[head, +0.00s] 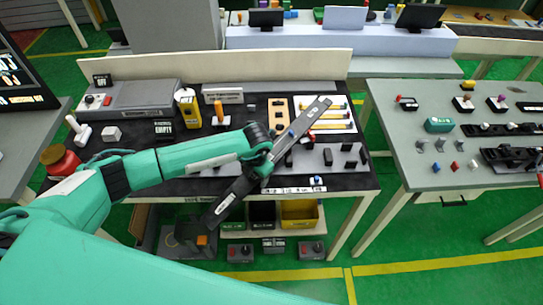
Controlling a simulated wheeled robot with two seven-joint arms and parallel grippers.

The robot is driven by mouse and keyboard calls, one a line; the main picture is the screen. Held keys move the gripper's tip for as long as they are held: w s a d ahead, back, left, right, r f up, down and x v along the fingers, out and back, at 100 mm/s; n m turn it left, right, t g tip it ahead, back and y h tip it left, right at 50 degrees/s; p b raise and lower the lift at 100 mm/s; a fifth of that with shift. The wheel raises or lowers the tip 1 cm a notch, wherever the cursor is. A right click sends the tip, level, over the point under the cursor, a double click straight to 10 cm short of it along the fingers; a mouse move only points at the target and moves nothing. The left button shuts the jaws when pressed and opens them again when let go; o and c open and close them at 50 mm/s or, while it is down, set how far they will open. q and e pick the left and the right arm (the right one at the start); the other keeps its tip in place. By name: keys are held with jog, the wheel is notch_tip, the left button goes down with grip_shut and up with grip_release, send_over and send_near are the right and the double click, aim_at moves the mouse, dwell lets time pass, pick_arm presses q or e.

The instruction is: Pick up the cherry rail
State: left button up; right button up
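My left arm (150,170) reaches in from the left over the dark work table. Its dark wrist and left gripper (268,162) are above the table's front right part. A long flat bar runs slantwise across the gripper, dark at its lower left end (225,205) and grey at its upper right end (310,117). I cannot tell whether this bar is in the gripper, part of it, or lying behind it. The fingertips are hidden. I cannot make out a cherry-coloured rail. My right gripper is not in view.
A tray with yellow strips (340,125) lies at the table's right. Small dark blocks stand along its front right. Bins (299,213) sit below. A second grey table (405,150) is at right.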

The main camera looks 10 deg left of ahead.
pick_arm(q)
jog(key=c, duration=1)
jog(key=shift+o, duration=0.2)
jog(key=shift+r, duration=0.1)
